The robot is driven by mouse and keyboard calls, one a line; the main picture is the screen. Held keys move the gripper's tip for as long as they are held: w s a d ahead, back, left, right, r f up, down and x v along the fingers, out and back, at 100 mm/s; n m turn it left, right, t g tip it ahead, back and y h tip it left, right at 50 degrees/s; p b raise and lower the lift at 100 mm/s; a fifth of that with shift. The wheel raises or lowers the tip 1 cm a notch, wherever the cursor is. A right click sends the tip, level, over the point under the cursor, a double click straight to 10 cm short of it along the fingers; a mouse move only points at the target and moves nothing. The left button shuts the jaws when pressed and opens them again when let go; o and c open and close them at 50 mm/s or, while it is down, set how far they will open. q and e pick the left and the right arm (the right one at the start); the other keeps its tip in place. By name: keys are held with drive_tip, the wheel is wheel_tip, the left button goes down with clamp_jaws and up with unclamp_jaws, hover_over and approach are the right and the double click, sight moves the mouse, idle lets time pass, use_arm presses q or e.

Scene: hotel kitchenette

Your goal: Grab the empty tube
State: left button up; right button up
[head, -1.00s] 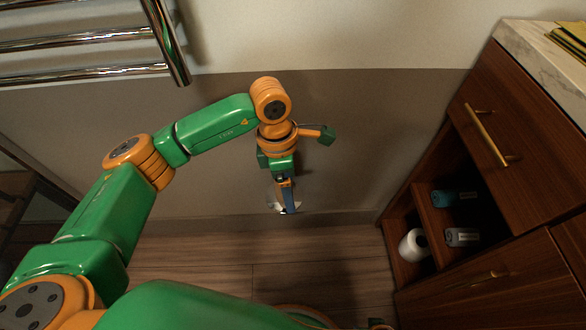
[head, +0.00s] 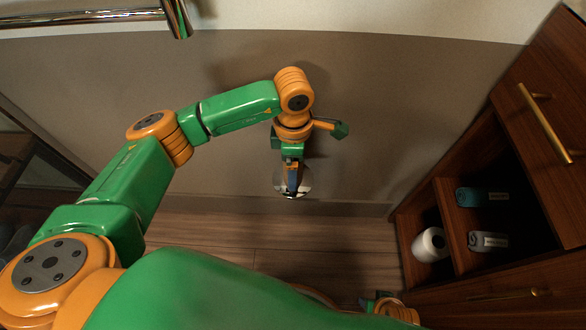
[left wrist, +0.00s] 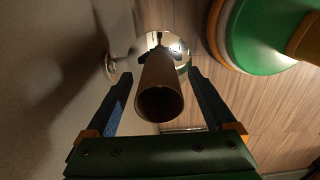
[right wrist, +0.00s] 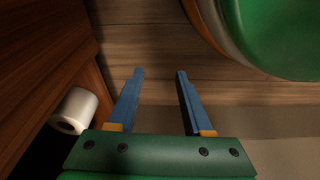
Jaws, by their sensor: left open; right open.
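The empty tube (left wrist: 161,92) is a brown cardboard cylinder, its open end facing the left wrist camera. It is in line with a shiny round metal piece (left wrist: 178,46) by the wall, which also shows in the head view (head: 305,181). My left gripper (left wrist: 159,73) is open, with one finger on each side of the tube and visible gaps between. In the head view my left gripper (head: 291,190) hides the tube. My right gripper (right wrist: 160,73) is open and empty above the floor. It shows only partly at the bottom of the head view.
A wooden cabinet (head: 440,200) stands on the right. Its open shelves hold a white paper roll (head: 430,245), a teal bottle (head: 470,197) and a grey bottle (head: 484,241). The roll also shows in the right wrist view (right wrist: 75,110). A chrome rail (head: 90,16) is at upper left. Floor below is clear.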

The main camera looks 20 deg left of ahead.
use_arm(q)
wheel_tip(320, 180, down, 2)
drive_tip(key=shift+f, duration=0.1)
drive_tip(key=shift+w+f, duration=0.1)
drive_tip(key=shift+f, duration=0.05)
drive_tip(key=c, duration=1.4)
use_arm(e)
drive_tip(key=shift+w+a+r, duration=0.1)
drive_tip(key=shift+w+r, duration=0.45)
drive_tip(key=shift+r, duration=0.15)
